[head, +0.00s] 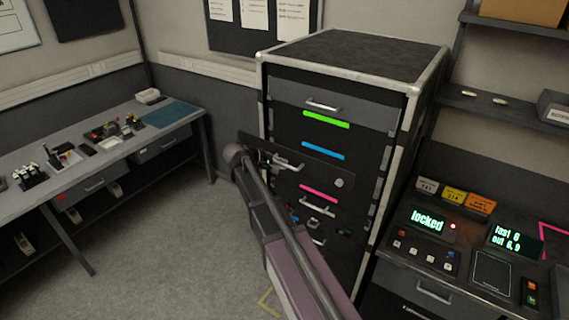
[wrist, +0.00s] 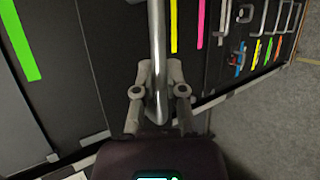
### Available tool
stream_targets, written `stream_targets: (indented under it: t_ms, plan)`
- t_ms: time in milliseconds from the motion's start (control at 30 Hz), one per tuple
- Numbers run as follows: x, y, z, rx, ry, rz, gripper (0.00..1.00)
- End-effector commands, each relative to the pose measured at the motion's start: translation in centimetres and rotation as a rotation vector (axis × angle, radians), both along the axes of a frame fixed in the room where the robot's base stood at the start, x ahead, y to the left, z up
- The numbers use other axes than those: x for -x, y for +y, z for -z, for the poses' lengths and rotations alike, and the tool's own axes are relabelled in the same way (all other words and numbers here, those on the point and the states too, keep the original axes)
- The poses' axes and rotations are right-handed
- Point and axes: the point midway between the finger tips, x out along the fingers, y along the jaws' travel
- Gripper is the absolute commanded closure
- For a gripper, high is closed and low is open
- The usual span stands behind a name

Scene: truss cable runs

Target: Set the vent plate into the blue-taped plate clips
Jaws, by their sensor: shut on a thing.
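The vent plate (head: 318,173) is a dark, flat panel with a light knob near its right end. My gripper (head: 272,160) is shut on its silver handle, and the plate is tilted in front of the rack. The wrist view shows my gripper's fingers (wrist: 159,100) closed around the bar handle (wrist: 158,45), with the dark plate (wrist: 112,60) behind. The blue tape strip (head: 323,150) shows on the rack just above the plate in the head view. I cannot make out the clips, and the blue strip does not show in the wrist view.
The rack (head: 352,62) also carries a green strip (head: 326,119) above and a pink strip (head: 318,193) below. A yellow strip (wrist: 173,25) shows in the wrist view. A workbench (head: 100,158) stands left, a console (head: 430,235) right. Floor between bench and rack is clear.

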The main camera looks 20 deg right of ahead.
Motion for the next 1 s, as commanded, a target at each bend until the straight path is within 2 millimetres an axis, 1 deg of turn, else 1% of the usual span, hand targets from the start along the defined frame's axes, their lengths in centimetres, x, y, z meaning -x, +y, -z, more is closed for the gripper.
stream_targets:
  t_ms: [533,1000]
  plan:
    - [-0.01,-0.08,-0.06,0.001,0.0,0.001,1.0]
    - [-0.01,-0.11,-0.96,0.001,0.0,0.001,1.0]
